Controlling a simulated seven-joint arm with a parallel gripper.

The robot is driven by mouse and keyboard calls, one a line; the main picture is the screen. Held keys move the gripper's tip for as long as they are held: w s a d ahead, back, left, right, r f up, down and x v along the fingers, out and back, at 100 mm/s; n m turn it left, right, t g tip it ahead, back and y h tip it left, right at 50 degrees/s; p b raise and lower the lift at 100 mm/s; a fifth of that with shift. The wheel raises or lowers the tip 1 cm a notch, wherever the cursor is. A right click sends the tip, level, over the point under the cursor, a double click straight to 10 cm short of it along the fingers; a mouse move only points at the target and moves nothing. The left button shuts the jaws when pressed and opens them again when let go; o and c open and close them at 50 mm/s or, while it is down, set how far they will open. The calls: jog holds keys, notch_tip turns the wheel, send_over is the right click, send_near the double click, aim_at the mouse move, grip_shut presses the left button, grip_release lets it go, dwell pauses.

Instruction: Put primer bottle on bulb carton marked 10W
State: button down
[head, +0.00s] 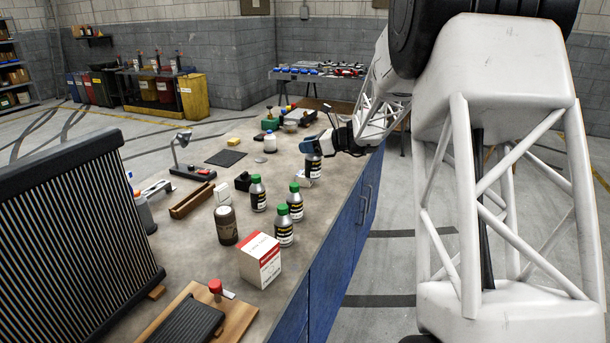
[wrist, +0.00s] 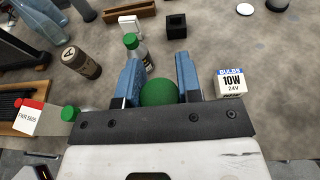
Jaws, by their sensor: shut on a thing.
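My gripper (wrist: 157,84) is shut on a primer bottle, whose green cap (wrist: 158,93) shows between the blue fingers in the wrist view. In the head view this dark bottle (head: 313,167) hangs upright below my gripper (head: 314,147). The bulb carton marked 10W (wrist: 231,82), white with a blue top band, stands to the right of the gripper, apart from it, in the wrist view. In the head view a pale patch beside the held bottle may be this carton, mostly hidden. The gap between the bottle's base and the bench is hard to judge.
Several similar green-capped bottles (head: 258,195) stand nearer on the bench, one (wrist: 136,48) just ahead of the fingers. A brown can (head: 226,226), a red-and-white box (head: 260,262), a black block (wrist: 176,25) and a wooden tray (head: 193,201) stand around.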

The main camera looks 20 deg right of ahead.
jog(key=shift+f, duration=0.75)
jog(key=shift+w, duration=0.1)
jog(key=shift+w, duration=0.15)
jog(key=w+d+f, duration=0.1)
jog(key=w+d, duration=0.2)
jog(key=w, duration=1.2)
jog(key=shift+d+f, duration=0.2)
jog(key=shift+f, duration=0.05)
jog(key=shift+w, duration=0.1)
jog(key=shift+f, duration=0.1)
jog(key=shift+f, duration=1.8)
